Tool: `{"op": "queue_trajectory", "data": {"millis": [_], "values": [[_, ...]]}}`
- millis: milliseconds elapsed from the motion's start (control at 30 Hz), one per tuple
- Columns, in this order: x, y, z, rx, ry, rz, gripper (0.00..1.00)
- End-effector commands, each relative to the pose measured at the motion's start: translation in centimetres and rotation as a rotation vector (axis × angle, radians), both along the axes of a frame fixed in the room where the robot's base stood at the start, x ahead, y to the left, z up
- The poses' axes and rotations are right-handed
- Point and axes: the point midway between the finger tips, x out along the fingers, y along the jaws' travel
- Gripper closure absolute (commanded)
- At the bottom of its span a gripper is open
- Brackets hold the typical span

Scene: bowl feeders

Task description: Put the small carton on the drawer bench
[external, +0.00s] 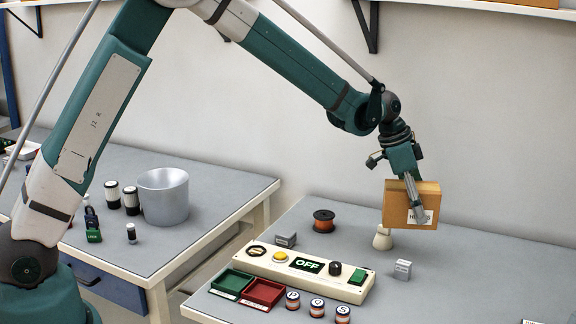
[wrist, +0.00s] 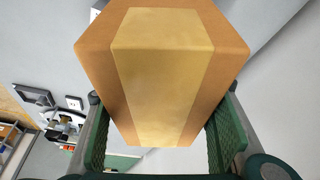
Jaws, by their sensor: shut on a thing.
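The small carton is a brown box (external: 429,197) with a white label. My gripper (external: 416,203) is shut on it and holds it in the air above the right-hand bench. In the wrist view the carton (wrist: 160,70), with a paler tape band, fills the middle between the two green finger pads of my gripper (wrist: 160,135). The drawer bench (external: 228,196) is at the left, with a blue drawer (external: 105,287) under its grey top. The carton is well to the right of this bench. My arm hides part of the bench's left side.
On the drawer bench stand a grey metal bowl (external: 164,196), dark jars (external: 131,201) and a green padlock (external: 93,236). The right-hand bench carries a control panel (external: 299,270), red (external: 264,292) and green trays, spools and a white cone-shaped thing (external: 382,240). A gap separates the benches.

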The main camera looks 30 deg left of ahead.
Motion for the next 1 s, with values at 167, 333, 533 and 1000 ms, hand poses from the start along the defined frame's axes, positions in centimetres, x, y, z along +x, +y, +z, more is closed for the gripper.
{"op": "queue_trajectory", "data": {"millis": [167, 333, 533, 1000], "values": [[2.9, 5.7, 0.3, 0.0, 0.0, 0.077, 0.67], [5.2, 11.0, 0.5, 0.0, 0.0, 0.145, 0.67], [7.4, 17.4, 0.7, 0.0, 0.001, 0.228, 0.67], [10.8, 32.7, 1.3, 0.001, 0.001, 0.421, 0.67]]}}
